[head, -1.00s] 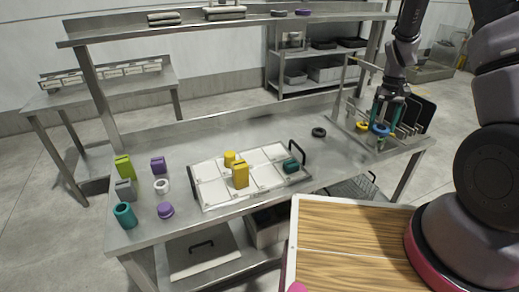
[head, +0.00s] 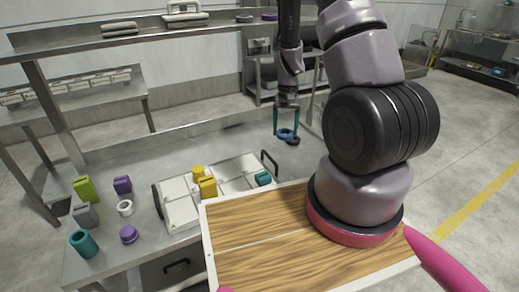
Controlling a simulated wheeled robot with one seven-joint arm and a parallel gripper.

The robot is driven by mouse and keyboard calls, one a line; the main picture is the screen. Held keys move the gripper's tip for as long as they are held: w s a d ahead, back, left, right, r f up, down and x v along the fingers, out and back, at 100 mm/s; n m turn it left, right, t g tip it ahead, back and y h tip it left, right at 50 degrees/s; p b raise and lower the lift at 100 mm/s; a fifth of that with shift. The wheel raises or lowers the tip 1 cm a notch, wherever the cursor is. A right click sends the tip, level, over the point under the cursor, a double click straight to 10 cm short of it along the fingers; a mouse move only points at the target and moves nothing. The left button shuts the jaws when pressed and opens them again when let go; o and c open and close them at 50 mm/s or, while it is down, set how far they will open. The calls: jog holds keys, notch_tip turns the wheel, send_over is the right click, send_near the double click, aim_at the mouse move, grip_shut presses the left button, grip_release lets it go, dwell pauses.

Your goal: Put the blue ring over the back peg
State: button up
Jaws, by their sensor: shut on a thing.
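The blue ring (head: 286,134) is between the fingertips of my gripper (head: 286,122). The gripper is shut on it, over the back right part of the steel table. In the picture it overlaps a black ring (head: 294,142); the exact gap between the ring and the table cannot be told. The peg rack and its back peg are hidden behind my arm.
A white divided tray (head: 180,212) with yellow and teal blocks stands mid-table. Green, grey and purple blocks, a white ring (head: 125,208), a teal cup (head: 83,243) and a purple knob (head: 129,234) are at left. A steel shelf (head: 150,36) runs above.

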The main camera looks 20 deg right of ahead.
aim_at(285, 130)
notch_tip(285, 130, down, 9)
jog(key=shift+d+f, duration=0.1)
jog(key=shift+f, duration=0.05)
dwell(0.4)
jog(key=shift+f, duration=0.1)
jog(key=o, duration=1.3)
jog(key=shift+c, duration=0.2)
jog(key=r, duration=0.4)
jog(key=w+r, duration=0.1)
jog(key=r, duration=0.7)
jog(key=shift+w+d+r, duration=0.2)
jog(key=shift+d, duration=0.05)
